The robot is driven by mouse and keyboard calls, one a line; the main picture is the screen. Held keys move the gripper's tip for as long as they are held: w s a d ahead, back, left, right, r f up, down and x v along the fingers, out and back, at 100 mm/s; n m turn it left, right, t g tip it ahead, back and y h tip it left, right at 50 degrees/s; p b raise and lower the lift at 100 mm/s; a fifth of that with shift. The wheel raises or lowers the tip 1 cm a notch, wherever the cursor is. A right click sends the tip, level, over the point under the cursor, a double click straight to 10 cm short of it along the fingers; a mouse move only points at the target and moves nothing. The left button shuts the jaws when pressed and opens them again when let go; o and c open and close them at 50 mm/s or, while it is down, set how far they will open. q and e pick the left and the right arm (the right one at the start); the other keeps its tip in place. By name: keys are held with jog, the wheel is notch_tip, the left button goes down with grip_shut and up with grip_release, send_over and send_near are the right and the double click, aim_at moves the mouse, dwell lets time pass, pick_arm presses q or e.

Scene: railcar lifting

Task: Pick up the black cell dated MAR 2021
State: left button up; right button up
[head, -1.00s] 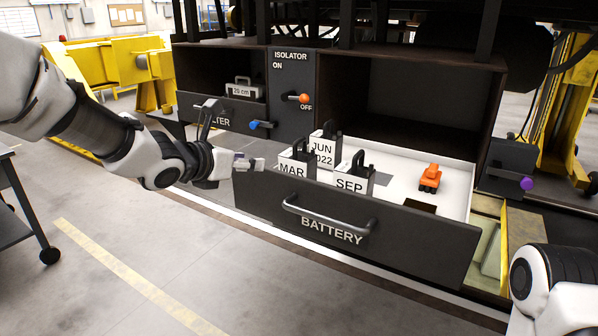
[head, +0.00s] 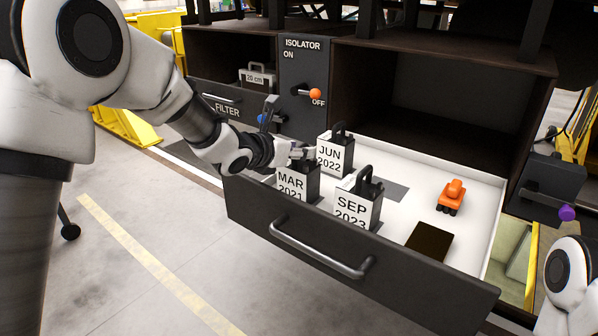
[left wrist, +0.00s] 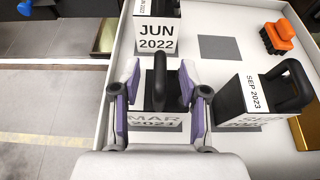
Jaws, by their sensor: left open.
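The black cell with the white label MAR 2021 (head: 291,186) stands upright at the left of the open battery drawer (head: 330,262). In the left wrist view its black handle (left wrist: 159,82) rises between the two purple-padded fingers of my left gripper (left wrist: 157,88). The fingers are open, with a gap on each side of the handle. In the head view the left gripper (head: 290,155) is at the top of this cell and its fingertips are partly hidden. The cells JUN 2022 (head: 329,158) and SEP 2023 (head: 352,208) stand close by. My right gripper is out of view.
An orange connector-like block (head: 451,196) and a dark rectangle (head: 429,242) are on the white drawer floor to the right. The isolator panel (head: 303,75) with its orange-knobbed lever stands behind. A grey marked patch of floor beside JUN 2022 is bare.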

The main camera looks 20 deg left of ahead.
pick_arm(q)
jog(key=shift+x, duration=1.15)
jog(key=shift+s+a+r, duration=0.1)
jog(key=shift+s+r, duration=0.05)
jog(key=shift+s, duration=0.15)
jog(key=shift+c, duration=1)
jog(key=shift+s, duration=0.15)
grip_shut()
jog(key=shift+r, duration=0.15)
